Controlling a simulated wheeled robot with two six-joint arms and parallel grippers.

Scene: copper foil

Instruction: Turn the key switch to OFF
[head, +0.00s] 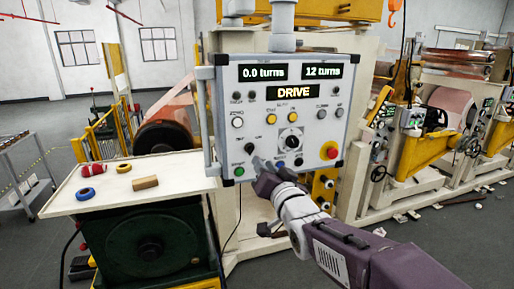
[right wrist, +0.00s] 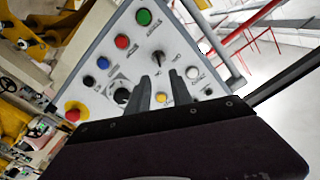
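The control panel (head: 262,104) is a light grey box with a "DRIVE" display and several buttons and knobs. A black key-like switch (head: 249,148) sits at its lower left, above a green button. It also shows in the right wrist view (right wrist: 158,58), just past my fingertips. Its label is too small to read. My right gripper (head: 259,163) is in front of the panel, just below and right of this switch. In the wrist view the gripper (right wrist: 160,76) is open and empty, its two fingers apart. I cannot tell whether they touch the panel. My left gripper is not in view.
A white table (head: 130,190) with tape rolls and a wooden block stands left. Rolling machines fill the right.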

